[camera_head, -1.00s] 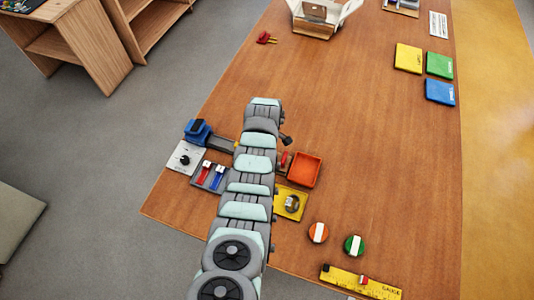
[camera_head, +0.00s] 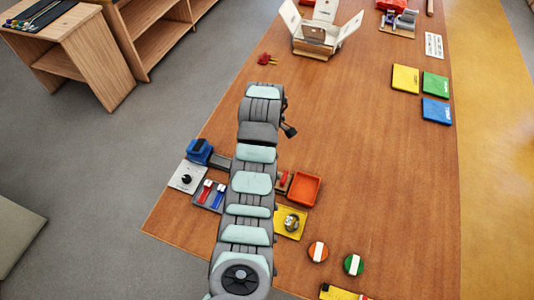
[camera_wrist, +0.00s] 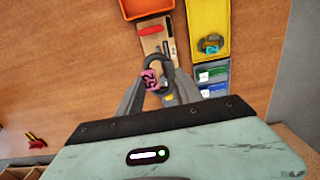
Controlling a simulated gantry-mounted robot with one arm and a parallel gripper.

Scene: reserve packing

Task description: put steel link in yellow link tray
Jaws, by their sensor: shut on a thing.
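A grey steel link (camera_wrist: 154,64) with a pink tag marked "52" is between the fingertips of my gripper (camera_wrist: 158,84) in the wrist view. My gripper is shut on it, with the table beyond. The yellow link tray (camera_wrist: 198,14) is at the top right of the wrist view, apart from the held link. Inside it lies another dark link (camera_wrist: 211,43) with a teal tag. In the head view the yellow tray (camera_head: 281,214) is right of my arm with a metal thing in it. My arm hides the gripper and held link there.
An orange-red tray (camera_head: 317,192) stands beside the yellow tray. Left of my arm are a blue vise-like thing (camera_head: 199,150) and a panel with red and blue pieces (camera_head: 209,194). An open box (camera_head: 315,46) stands farther up. The table's middle right is clear.

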